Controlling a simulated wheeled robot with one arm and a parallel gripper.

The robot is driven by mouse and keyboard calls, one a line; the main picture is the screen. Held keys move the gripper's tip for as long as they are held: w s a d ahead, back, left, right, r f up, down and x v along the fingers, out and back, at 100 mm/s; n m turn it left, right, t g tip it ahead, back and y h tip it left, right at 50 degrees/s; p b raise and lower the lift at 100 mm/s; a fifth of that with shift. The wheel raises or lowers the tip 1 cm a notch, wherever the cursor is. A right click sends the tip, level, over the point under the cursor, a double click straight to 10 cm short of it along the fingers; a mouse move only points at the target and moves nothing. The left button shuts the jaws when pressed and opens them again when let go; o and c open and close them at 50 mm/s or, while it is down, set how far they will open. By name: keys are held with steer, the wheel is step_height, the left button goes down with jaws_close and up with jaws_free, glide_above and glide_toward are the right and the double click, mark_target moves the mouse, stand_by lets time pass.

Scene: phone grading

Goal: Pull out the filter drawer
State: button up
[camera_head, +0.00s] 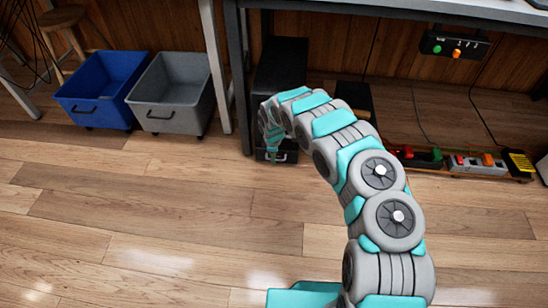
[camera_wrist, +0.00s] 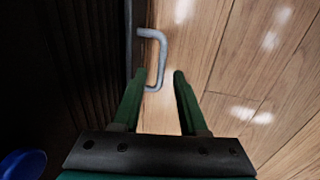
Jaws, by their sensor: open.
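The filter drawer (camera_head: 291,155) is at the bottom front of a black box-shaped unit (camera_head: 284,55) on the floor under the table. Its grey bar handle (camera_wrist: 163,55) stands out from the dark front in the wrist view. My gripper (camera_wrist: 159,73) is open, with its green fingertips at the handle's near end. That end lies between the two fingers, closer to the left one. No grip on it shows. In the head view my gripper (camera_head: 273,150) is in front of the drawer, and my arm covers part of the unit.
A blue bin (camera_head: 101,88) and a grey bin (camera_head: 172,92) stand left of a table leg (camera_head: 239,80). Several tools or devices (camera_head: 460,160) lie low along the wall at right. A control box (camera_head: 454,46) with buttons hangs under the table. The floor in front is clear.

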steer(key=shift+f, duration=0.6)
steer(key=shift+w, duration=0.1)
steer(key=shift+c, duration=0.3)
jaws_close()
stand_by(0.7)
